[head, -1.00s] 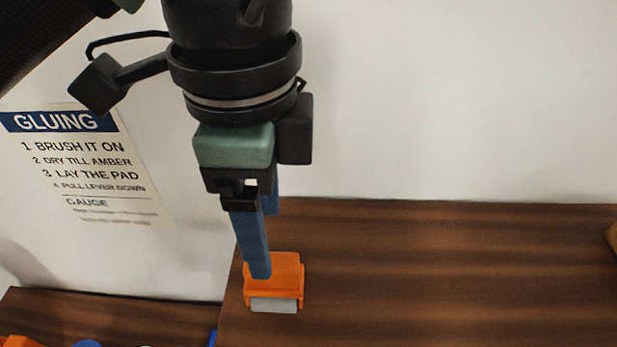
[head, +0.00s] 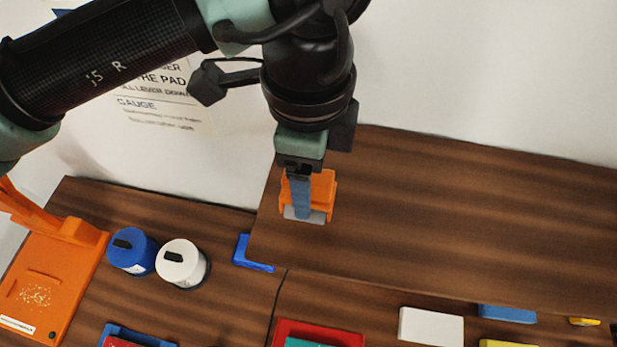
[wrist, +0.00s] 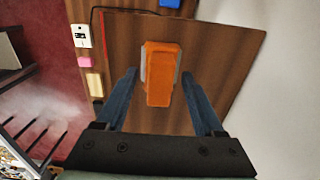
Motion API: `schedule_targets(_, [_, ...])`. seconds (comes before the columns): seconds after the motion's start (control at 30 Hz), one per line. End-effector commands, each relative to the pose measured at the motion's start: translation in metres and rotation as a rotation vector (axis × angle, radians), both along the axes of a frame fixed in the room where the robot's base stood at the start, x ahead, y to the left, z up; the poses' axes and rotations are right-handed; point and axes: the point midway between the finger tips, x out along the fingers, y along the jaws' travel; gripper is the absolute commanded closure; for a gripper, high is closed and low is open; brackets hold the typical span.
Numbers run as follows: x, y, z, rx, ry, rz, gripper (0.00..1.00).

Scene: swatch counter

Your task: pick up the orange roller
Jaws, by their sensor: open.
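The orange roller (head: 322,190) has an orange body and a grey roller part. It rests on the raised wooden shelf (head: 430,210), near the shelf's left end. My gripper (head: 302,215) points down at it in the head view, and one blue finger covers part of it. In the wrist view the orange roller (wrist: 161,75) lies ahead of and between the two spread blue fingers of my gripper (wrist: 163,80), with a gap on each side. The jaws are open and not closed on it. How far the fingertips are above the shelf is hard to tell.
On the lower counter stand an orange press (head: 60,270), a blue pot (head: 133,250), a white pot (head: 182,262) and a blue block (head: 252,253). A red tray (head: 318,335) and a white block (head: 431,325) are in front. The shelf right of the roller is clear.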

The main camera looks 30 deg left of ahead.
Motion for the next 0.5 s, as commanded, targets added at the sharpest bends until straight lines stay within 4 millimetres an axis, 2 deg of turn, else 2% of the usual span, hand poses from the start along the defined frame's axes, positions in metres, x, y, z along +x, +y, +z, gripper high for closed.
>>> schedule_targets(0.03, [0.0000,0.0000,0.0001,0.000,0.000,0.000,0.34])
schedule_targets(0.07, [0.0000,0.0000,0.0001,0.000,0.000,0.000,0.39])
schedule_targets(0.4, [0.0001,0.0001,0.0004,0.000,0.000,0.001,1.00])
schedule_targets(0.5, [0.0001,0.0001,0.0005,0.000,0.000,0.000,1.00])
